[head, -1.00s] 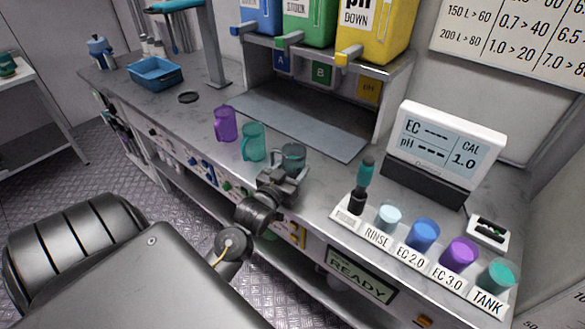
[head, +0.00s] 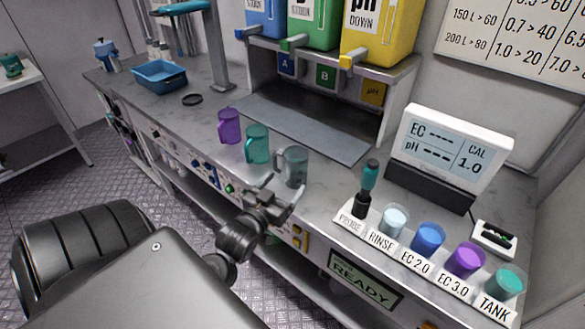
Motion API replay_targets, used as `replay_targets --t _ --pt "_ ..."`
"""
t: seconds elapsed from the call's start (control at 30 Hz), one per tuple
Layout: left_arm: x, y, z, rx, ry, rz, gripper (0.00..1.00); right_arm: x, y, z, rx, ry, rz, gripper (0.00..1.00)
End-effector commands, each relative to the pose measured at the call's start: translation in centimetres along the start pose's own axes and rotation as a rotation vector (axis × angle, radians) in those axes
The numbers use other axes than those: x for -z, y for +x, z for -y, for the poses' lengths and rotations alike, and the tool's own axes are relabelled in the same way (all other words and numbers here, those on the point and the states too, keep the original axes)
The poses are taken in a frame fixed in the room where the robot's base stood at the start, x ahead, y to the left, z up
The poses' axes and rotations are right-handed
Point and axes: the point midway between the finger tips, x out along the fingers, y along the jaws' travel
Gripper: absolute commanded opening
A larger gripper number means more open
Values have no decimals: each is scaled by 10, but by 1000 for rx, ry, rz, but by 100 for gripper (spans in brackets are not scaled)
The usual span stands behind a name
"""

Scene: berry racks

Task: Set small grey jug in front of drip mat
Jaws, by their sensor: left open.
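The small grey jug (head: 295,167) stands upright on the bench, at the right end of a row with a teal jug (head: 257,145) and a purple jug (head: 229,126). The drip mat (head: 305,128) is the flat grey sheet under the dispenser shelf. The grey jug stands in front of the mat's right part, near the bench's front edge. My left gripper (head: 283,192) is open and empty, just in front of and below the grey jug, apart from it as far as I can tell. My right gripper is not in view.
The pH/EC meter (head: 445,150) stands at the right. In front of it are a probe (head: 366,190) and several labelled cups, including the blue cup (head: 427,238). A blue basin (head: 159,76) and a black ring (head: 192,99) lie at the left. Bench surface is clear between jug and probe.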

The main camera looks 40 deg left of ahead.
Motion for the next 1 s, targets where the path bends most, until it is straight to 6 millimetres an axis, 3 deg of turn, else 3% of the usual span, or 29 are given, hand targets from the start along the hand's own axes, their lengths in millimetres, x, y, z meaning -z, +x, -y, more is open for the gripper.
replay_targets --t 0.13,0.33,1.0 --pt "-2 -28 0 0 0 2 80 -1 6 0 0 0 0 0" --pt "-1 -48 0 0 0 1 80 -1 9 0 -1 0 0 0" --pt "0 -50 0 0 0 0 80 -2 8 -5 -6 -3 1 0"
